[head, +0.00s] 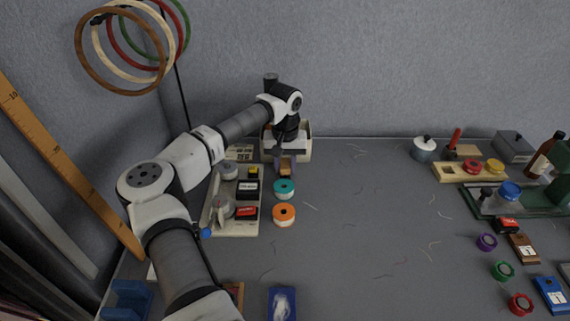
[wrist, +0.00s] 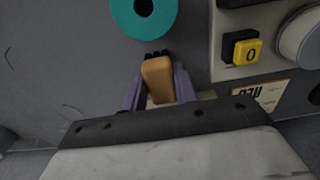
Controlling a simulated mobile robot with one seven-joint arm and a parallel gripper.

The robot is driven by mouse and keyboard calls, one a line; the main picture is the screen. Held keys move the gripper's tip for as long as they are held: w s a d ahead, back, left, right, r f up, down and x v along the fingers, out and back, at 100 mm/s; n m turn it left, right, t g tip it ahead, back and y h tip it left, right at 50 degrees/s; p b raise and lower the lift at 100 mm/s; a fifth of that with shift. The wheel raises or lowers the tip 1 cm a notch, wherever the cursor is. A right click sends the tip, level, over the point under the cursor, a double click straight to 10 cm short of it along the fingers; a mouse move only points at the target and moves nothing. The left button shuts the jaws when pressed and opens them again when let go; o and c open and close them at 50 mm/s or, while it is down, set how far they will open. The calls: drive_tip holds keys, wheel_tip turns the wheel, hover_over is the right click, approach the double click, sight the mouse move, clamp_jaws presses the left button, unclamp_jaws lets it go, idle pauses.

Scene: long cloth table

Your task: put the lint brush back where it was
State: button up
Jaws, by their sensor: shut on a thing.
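My gripper (head: 286,164) is at the back of the table, just in front of a cream open-topped box (head: 303,150). In the wrist view its purple fingers (wrist: 159,90) are shut on a tan wooden handle with a dark end, which I take to be the lint brush (wrist: 158,80). The lint brush also shows in the head view as a small tan piece (head: 285,171) under the gripper. The gripper and arm hide part of the box. I cannot tell whether the brush touches the table.
A teal tape roll (head: 284,187) and an orange roll (head: 284,212) lie in front of the gripper. A cream tray (head: 221,229) with several items is to the left. The table's middle (head: 365,230) is mostly clear, with loose threads. Several items crowd the right side.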

sight(285, 164)
drive_tip(key=shift+f, duration=0.15)
drive_tip(key=o, duration=1)
drive_tip(key=shift+c, duration=0.2)
wheel_tip(285, 164, up, 12)
drive_tip(key=b, duration=0.2)
drive_tip(key=shift+r, duration=0.2)
